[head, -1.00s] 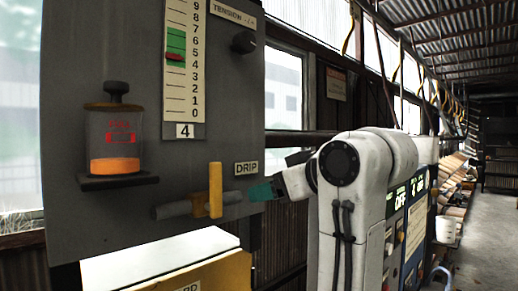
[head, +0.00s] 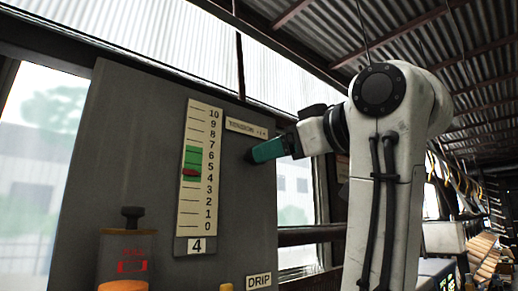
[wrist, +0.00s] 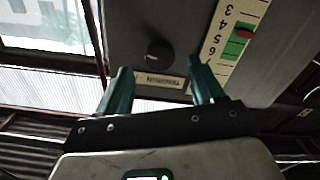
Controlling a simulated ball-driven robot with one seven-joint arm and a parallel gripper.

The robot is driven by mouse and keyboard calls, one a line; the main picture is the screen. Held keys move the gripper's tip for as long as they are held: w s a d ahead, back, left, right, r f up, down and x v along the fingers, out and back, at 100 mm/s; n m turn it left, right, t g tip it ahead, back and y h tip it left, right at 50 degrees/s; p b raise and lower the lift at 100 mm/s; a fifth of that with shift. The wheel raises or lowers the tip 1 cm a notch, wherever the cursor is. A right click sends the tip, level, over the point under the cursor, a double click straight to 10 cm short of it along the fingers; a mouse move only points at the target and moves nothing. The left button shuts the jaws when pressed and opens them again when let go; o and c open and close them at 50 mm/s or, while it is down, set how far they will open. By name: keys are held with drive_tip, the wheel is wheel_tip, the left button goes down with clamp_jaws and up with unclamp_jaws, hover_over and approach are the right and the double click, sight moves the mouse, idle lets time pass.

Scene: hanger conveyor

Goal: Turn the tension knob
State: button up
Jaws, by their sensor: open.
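The tension knob (wrist: 160,54) is round and black, on the grey panel, and shows in the wrist view between and beyond my fingertips. My gripper (wrist: 162,84) is open, its two teal fingers apart and empty, and I see no contact with the knob. In the head view my gripper (head: 256,154) is at the panel just below the TENSION -/+ label (head: 246,128) and covers most or all of the knob. The tension scale (head: 199,165) is left of it, with a red pointer (head: 190,172) in the green band between 4 and 5. A "4" plate (head: 196,246) is below.
An oiler with orange fluid (head: 124,262) is at the panel's lower left. A DRIP label (head: 259,281) is at the lower edge, beside the top of a yellow handle (head: 226,287). Windows and a corrugated roof lie behind; the panel around the knob is clear.

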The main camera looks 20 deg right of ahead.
drive_tip(key=p+x, duration=0.2)
drive_tip(key=x, duration=0.4)
drive_tip(key=c, duration=1)
